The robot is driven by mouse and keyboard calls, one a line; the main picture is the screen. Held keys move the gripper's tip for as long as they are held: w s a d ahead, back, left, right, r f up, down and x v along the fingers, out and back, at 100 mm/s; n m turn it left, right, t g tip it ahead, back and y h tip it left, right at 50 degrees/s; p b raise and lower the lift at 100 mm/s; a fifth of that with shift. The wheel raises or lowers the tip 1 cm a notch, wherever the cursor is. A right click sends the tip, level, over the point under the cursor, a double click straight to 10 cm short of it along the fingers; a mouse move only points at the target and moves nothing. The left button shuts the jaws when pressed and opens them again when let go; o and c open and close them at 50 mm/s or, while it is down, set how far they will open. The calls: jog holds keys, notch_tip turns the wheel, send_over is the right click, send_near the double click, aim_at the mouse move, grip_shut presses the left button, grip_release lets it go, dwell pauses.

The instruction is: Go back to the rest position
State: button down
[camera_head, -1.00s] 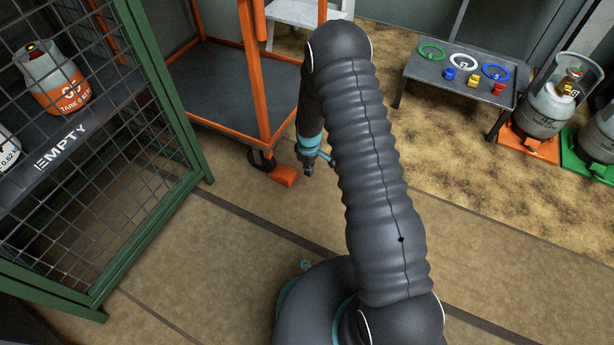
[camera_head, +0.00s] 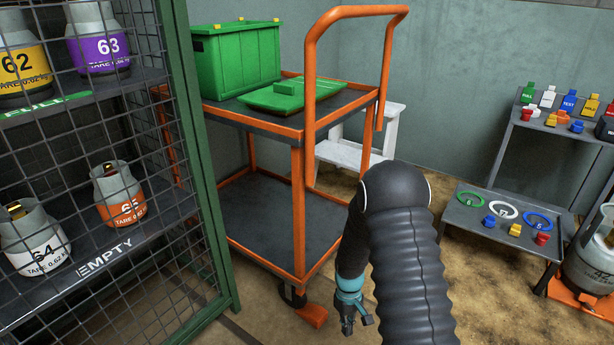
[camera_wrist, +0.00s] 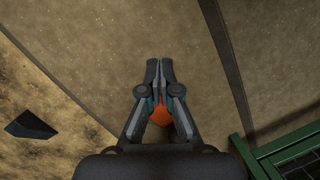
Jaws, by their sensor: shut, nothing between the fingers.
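My gripper (camera_head: 357,324) hangs low in the head view, beside the orange foot of the cart, with my dark ribbed arm rising to its right. In the wrist view my gripper (camera_wrist: 160,64) points down at the brown floor. Its two dark fingers are together at the tips, with nothing between them. An orange patch (camera_wrist: 161,115) shows below and behind the fingers; I cannot tell for certain what it is. The gripper touches nothing that I can see.
An orange cart (camera_head: 300,135) with a green crate (camera_head: 235,62) and lid (camera_head: 292,96) stands near my arm. A green-framed mesh cage (camera_head: 205,150) with numbered cylinders is at left. A low table (camera_head: 470,222) with rings is at right. A white step (camera_head: 350,155) stands behind the cart.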

jog(key=s+d+r+m+t+p, duration=0.1)
jog(key=s+r, duration=0.6)
jog(key=r, duration=0.9)
jog(key=s+d+r+m+t+p, duration=0.1)
jog(key=s+r+t+p, duration=0.3)
jog(key=r, duration=1.2)
jog(key=s+d+r+m+t+p, duration=0.2)
jog(key=s+r, duration=0.9)
jog(key=r, duration=0.6)
jog(key=shift+s+m+t, duration=0.2)
jog(key=shift+m+t, duration=0.4)
jog(key=shift+m, duration=0.1)
